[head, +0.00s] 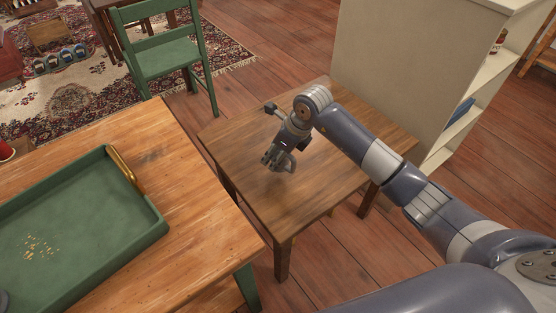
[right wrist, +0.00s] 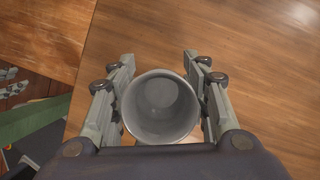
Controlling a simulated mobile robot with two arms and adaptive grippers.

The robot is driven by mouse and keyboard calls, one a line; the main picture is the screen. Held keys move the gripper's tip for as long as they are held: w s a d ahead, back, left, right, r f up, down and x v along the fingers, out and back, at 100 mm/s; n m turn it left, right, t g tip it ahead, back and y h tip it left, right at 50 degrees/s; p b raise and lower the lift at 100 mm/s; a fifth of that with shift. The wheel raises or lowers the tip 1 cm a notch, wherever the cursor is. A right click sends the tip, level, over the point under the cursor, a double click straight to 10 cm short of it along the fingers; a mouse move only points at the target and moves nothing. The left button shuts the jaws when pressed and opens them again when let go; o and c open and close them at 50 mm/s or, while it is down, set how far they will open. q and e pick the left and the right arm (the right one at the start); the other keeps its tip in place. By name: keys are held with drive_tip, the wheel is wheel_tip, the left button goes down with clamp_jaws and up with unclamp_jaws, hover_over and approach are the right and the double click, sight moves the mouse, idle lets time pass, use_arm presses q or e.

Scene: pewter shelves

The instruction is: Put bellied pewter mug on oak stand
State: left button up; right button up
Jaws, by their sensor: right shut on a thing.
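The bellied pewter mug (right wrist: 160,107) is grey, and in the right wrist view I look down into its open, empty mouth. My right gripper (head: 275,158) is shut on it, with one finger on each side of the mug. The oak stand (head: 240,137) is the small brown wooden table in the middle of the head view. The mug is over its top, near the middle; I cannot tell if its base touches the wood. In the head view the gripper partly hides the mug. My left gripper is not in view.
A larger wooden table (head: 205,240) with a green tray (head: 95,225) with a brass handle stands at the left. A green chair (head: 165,55) is behind. A cream shelf unit (head: 405,75) stands close behind the stand at the right. The stand's top is otherwise clear.

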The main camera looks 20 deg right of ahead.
drive_tip(key=shift+w+d, duration=0.15)
drive_tip(key=shift+w, duration=0.15)
wheel_tip(320, 180, down, 3)
drive_tip(key=shift+r+b, duration=0.15)
drive_tip(key=shift+b, duration=0.15)
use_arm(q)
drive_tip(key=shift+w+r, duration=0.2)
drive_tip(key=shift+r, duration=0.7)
use_arm(e)
drive_tip(key=shift+f, duration=0.4)
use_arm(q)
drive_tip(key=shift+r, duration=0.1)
use_arm(e)
drive_tip(key=shift+f, duration=0.1)
drive_tip(key=o, duration=1.2)
drive_tip(key=shift+d, duration=0.1)
use_arm(q)
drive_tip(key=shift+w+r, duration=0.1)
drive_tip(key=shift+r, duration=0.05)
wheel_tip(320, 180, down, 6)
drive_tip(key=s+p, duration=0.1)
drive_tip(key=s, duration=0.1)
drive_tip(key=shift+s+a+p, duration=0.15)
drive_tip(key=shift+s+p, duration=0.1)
drive_tip(key=shift+p, duration=0.1)
use_arm(e)
drive_tip(key=v, duration=1.2)
